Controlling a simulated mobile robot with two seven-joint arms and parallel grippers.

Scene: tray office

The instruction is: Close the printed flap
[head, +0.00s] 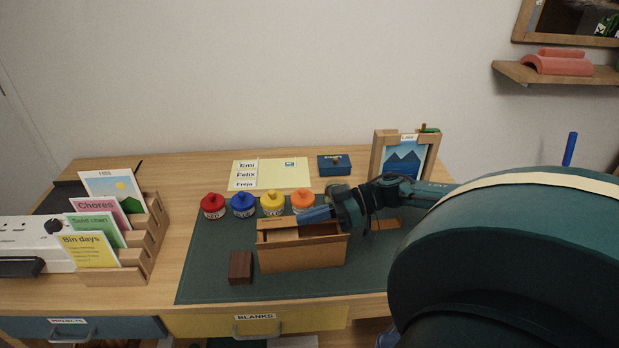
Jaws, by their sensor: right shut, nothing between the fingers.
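A small wooden box (300,257) stands on the dark green desk mat (215,285). A lighter wooden flap (275,232) shows at the left part of its top, with a small mark too tiny to read. I cannot tell how far the flap is tilted. My right gripper (312,215) reaches in from the right, with its blue fingers shut and empty over the box's top, close to the flap. I cannot tell whether they touch it. The gripper hides part of the box's back edge. My left gripper is not in view.
Red (212,207), blue (243,206), yellow (272,204) and orange (302,202) pots stand behind the box. A dark brown block (240,267) lies at its front left. A card rack (150,240) stands left, a picture frame (377,160) back right. My arm covers the right side.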

